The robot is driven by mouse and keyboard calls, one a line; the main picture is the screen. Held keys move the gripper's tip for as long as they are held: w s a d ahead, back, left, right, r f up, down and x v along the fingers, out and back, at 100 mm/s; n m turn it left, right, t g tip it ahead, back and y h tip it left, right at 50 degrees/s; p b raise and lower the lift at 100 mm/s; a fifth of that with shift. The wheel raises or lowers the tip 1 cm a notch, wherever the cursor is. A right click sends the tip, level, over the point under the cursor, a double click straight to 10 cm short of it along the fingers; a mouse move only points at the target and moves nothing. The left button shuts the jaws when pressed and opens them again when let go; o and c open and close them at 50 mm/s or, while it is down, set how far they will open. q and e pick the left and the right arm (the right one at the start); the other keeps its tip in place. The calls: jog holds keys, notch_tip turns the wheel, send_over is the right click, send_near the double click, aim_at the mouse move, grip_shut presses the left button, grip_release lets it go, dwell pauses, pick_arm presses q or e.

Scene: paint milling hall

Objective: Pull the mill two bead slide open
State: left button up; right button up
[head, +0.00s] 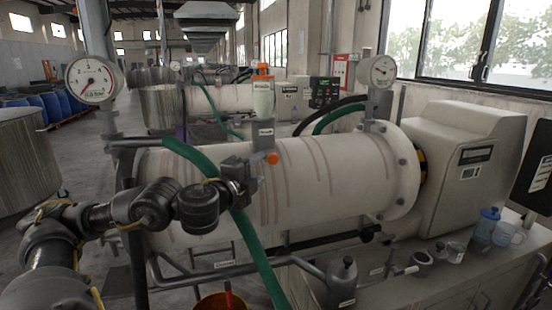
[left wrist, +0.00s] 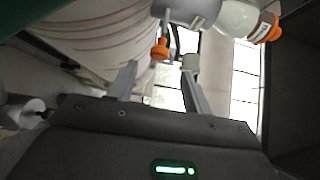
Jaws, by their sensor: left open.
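The bead slide's orange knob (head: 272,159) sits below a bead bottle (head: 263,98) with an orange cap, on top of the pale mill drum (head: 330,175). My left gripper (head: 254,170) is open, just left of the knob in the head view. In the left wrist view the orange knob (left wrist: 160,50) appears between the tips of the two grey fingers (left wrist: 160,72), with no clear contact. The bottle (left wrist: 238,20) shows at the upper right there. I cannot read a mill number. My right gripper is not in view.
A green hose (head: 242,215) runs over the drum close to my left gripper. Pressure gauges (head: 95,80) (head: 379,71) stand at both ends. Another mill (head: 215,98) stands behind.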

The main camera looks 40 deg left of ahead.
aim_at(271, 160)
pick_arm(q)
jog(key=w, duration=0.3)
jog(key=w+a, duration=0.1)
jog(key=w, duration=0.6)
jog(key=shift+w+a, duration=0.1)
jog(key=shift+a, duration=0.3)
grip_shut()
jog(key=s+d, duration=0.2)
jog(key=d, duration=0.1)
jog(key=shift+s+d+f+p, duration=0.15)
jog(key=shift+s+d+p, duration=0.05)
jog(key=shift+d+p, duration=0.1)
